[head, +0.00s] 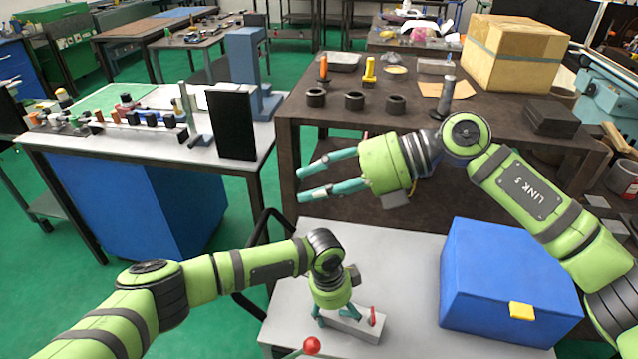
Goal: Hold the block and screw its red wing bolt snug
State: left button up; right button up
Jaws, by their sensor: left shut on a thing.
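A light grey block (350,327) lies on the pale table top in the lower middle of the head view. My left gripper (337,313) points down and is shut on the block, with its teal fingers at the block's left and middle part. A red wing bolt (373,317) stands up at the block's right end, beside the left gripper. How deep the bolt sits cannot be told. My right gripper (300,184) is open and empty. It points left, well above and behind the block, with its fingers spread apart.
A blue box (500,285) with a yellow latch stands on the pale table (410,258) to the right of the block. A red ball knob (311,345) is close in front of the block, at left. A dark workbench (325,107) stands behind.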

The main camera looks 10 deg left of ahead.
dwell(0.3)
jog(key=m+t+h, duration=0.2)
jog(key=m+h, duration=0.2)
jog(key=h, duration=0.9)
send_near(372, 314)
notch_tip(372, 314, down, 9)
jog(key=shift+a+f, duration=0.1)
grip_shut()
